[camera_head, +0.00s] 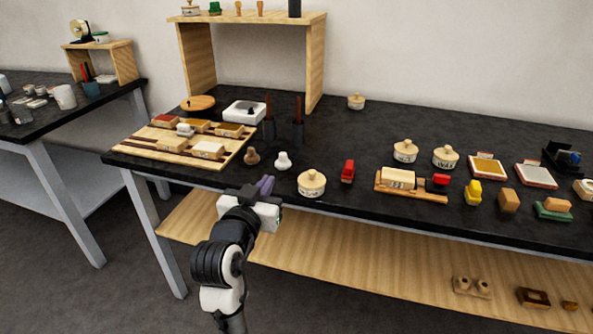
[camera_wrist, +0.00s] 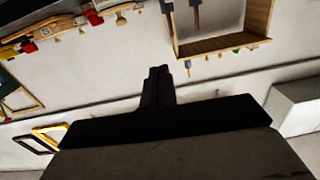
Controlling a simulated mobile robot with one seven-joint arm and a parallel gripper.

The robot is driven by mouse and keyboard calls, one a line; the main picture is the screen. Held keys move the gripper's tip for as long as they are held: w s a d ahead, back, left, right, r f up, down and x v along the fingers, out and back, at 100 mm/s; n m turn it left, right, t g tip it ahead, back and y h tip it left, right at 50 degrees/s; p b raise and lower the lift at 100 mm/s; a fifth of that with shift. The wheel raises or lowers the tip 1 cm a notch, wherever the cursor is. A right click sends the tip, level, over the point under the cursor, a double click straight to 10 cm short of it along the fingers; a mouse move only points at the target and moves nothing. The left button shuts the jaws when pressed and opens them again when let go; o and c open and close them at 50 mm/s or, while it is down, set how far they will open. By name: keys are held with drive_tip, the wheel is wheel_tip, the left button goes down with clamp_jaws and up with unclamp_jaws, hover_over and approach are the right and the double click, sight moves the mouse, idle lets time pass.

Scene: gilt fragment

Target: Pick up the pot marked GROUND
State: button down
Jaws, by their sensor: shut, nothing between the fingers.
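Several cream lidded pots stand on the black bench. The nearest pot (camera_head: 311,184) is near the front edge, just right of my gripper (camera_head: 265,186). Two more pots stand further right: one pot (camera_head: 405,151) and another pot (camera_head: 445,157) beside it. A smaller pot (camera_head: 356,101) is at the back by the wall. Dark marks show on some of them, but I cannot read GROUND on any. My gripper is shut and empty at the bench's front edge, apart from the nearest pot. In the wrist view its fingers (camera_wrist: 158,75) are together, pointing toward the wall.
A wooden tray (camera_head: 150,144) with small blocks lies at the left of the bench (camera_head: 330,131). Dark cups (camera_head: 298,130), two small knobs, a red block (camera_head: 348,171) and a wooden stand (camera_head: 420,194) are nearby. A wooden shelf (camera_head: 315,62) stands behind.

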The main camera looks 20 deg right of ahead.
drive_tip(key=s+d+f+m+g+h, duration=0.1)
drive_tip(key=s+d+f+m+g, duration=0.15)
drive_tip(key=d, duration=0.25)
drive_tip(key=p, duration=0.3)
hover_over(311, 185)
drive_tip(key=shift+s+a+f+n, duration=0.15)
drive_tip(key=shift+s+n, duration=0.05)
drive_tip(key=shift+n, duration=0.25)
drive_tip(key=shift+w+d+f, duration=0.15)
drive_tip(key=shift+w+d, duration=0.05)
drive_tip(key=shift+a+f, duration=0.1)
drive_tip(key=shift+f, duration=0.7)
